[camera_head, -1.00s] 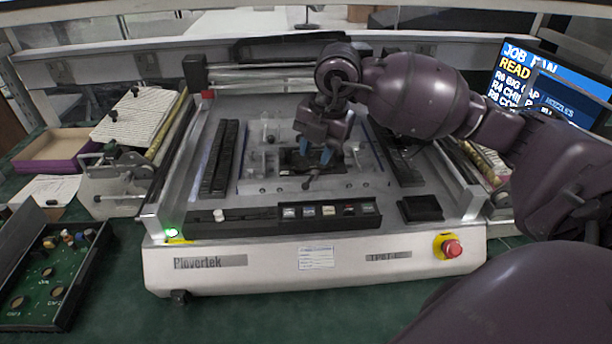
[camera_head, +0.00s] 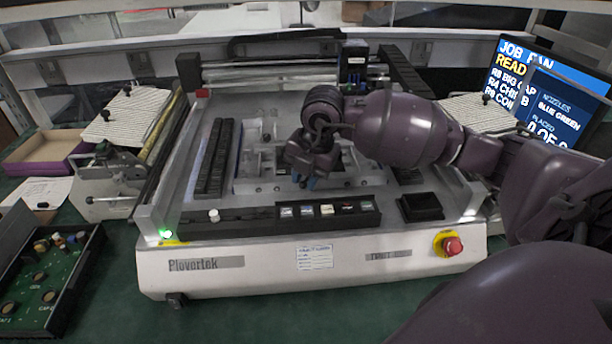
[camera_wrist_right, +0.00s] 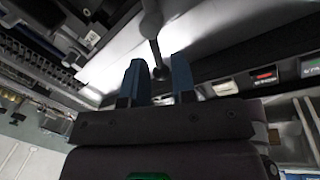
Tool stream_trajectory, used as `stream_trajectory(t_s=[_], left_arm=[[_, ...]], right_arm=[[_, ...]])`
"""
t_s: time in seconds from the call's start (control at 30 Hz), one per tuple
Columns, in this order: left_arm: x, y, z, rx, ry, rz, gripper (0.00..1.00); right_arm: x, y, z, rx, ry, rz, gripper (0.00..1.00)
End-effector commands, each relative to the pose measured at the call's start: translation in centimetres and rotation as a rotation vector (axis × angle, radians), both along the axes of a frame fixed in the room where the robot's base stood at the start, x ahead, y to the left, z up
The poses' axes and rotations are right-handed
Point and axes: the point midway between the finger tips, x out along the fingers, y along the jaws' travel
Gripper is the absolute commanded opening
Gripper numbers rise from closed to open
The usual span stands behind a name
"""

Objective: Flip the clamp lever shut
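The clamp lever (camera_wrist_right: 152,24) is a grey rod with a rounded joint and a thin dark end in the right wrist view. Its dark end reaches down between my right gripper's (camera_wrist_right: 156,72) two blue fingertips, which stand apart; I cannot tell whether they touch it. In the head view my right gripper (camera_head: 306,182) points down at the front edge of the clear fixture (camera_head: 262,184) on the machine bed. There the gripper hides most of the lever. My left gripper is not in view.
A row of buttons (camera_head: 327,210) lies just in front of the gripper. A red stop button (camera_head: 452,246) is at the front right. A black tray (camera_head: 420,207) sits on the right of the bed. A gantry rail (camera_head: 270,72) crosses the back. A monitor (camera_head: 550,95) stands right.

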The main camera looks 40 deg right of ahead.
Motion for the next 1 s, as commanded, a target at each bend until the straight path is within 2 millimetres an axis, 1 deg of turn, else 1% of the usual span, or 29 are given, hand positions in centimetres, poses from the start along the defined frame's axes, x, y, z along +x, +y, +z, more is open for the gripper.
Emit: stream_trajectory(t_s=[0.03, 0.13, 0.17, 0.47, 0.67, 1.0], left_arm=[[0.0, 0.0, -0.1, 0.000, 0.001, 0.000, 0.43], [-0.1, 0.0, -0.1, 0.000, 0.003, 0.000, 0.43], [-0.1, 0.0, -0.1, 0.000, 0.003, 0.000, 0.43], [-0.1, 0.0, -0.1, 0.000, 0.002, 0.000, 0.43], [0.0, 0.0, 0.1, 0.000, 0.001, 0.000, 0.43], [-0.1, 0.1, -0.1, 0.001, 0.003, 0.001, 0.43]], right_arm=[[0.0, 0.0, 0.0, 0.000, 0.000, 0.000, 0.17], [0.0, 0.0, 0.0, 0.000, 0.000, 0.000, 0.02], [0.0, 0.0, 0.0, 0.000, 0.000, 0.000, 0.00], [-0.1, -0.1, 0.0, -0.001, 0.000, 0.041, 0.00], [-0.5, -0.5, 0.1, -0.002, 0.000, 0.150, 0.00], [-1.1, -1.1, 0.0, 0.000, 0.001, 0.382, 0.00]])
